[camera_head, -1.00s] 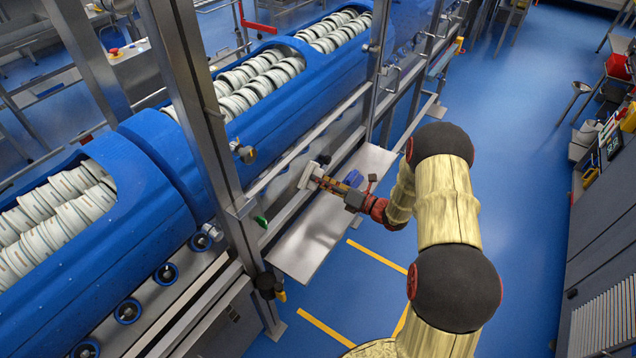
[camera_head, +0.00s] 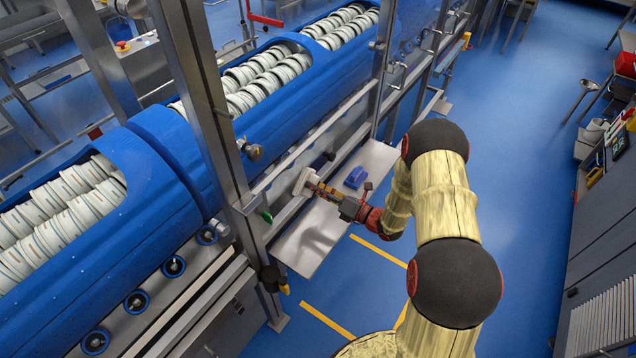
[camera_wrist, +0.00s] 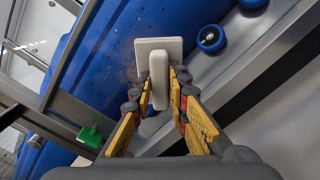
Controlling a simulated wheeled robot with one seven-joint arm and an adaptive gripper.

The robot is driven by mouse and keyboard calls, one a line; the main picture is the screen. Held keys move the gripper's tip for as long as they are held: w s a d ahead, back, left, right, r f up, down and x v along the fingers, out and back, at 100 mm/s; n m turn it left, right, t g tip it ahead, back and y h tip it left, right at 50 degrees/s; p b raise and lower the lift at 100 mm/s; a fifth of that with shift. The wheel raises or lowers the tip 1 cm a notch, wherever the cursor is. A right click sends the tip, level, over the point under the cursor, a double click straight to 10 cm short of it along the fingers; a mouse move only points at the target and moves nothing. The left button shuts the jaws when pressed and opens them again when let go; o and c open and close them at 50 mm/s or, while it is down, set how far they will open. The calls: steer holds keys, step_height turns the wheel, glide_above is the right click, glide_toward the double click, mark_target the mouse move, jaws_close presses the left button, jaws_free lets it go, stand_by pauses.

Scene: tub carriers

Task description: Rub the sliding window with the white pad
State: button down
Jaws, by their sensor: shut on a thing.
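My gripper (camera_head: 317,188) is shut on the white pad (camera_head: 303,181), holding it by its raised grip. In the wrist view, the yellow-padded fingers (camera_wrist: 159,92) close on both sides of the grip, and the pad's flat square plate (camera_wrist: 173,45) faces away from me. The sliding window (camera_head: 285,140) is a clear pane between steel posts, in front of the blue tubs. The pad is at the lower part of the pane, right of a green piece (camera_head: 267,216). I cannot tell for certain whether it touches the glass.
A steel shelf (camera_head: 300,246) juts out below the window, with a blue object (camera_head: 355,177) on it. A thick steel post (camera_head: 207,110) stands left of the pad. Blue tubs (camera_head: 100,160) holding rows of white discs lie behind the frame. The blue floor to the right is open.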

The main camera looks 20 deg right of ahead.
mark_target(304, 179)
steer(key=shift+s+a+r+p, duration=0.1)
steer(key=shift+s+a+p, duration=0.2)
steer(key=shift+s+a, duration=0.35)
steer(key=shift+s+a+f+p, duration=0.1)
steer(key=shift+s+a+p, duration=0.25)
steer(key=shift+a, duration=0.5)
steer(key=shift+s+a+r+p, duration=0.1)
steer(key=shift+s+a+p, duration=0.1)
steer(key=shift+s+a, duration=0.5)
steer(key=shift+r+p, duration=1.15)
steer(key=shift+r, duration=0.25)
steer(key=shift+w+d+f, duration=0.1)
steer(key=shift+w+d, duration=1.3)
steer(key=shift+d, duration=0.25)
steer(key=shift+w+d+b, duration=0.2)
steer(key=shift+w+d, duration=0.45)
steer(key=shift+d, duration=0.3)
steer(key=shift+w+d+b, duration=0.2)
steer(key=shift+w+d, duration=0.4)
steer(key=shift+d, duration=0.3)
steer(key=shift+w+d+b, duration=0.2)
steer(key=shift+w+d, duration=0.45)
steer(key=shift+d, duration=0.3)
steer(key=shift+w, duration=0.1)
steer(key=shift+a, duration=0.1)
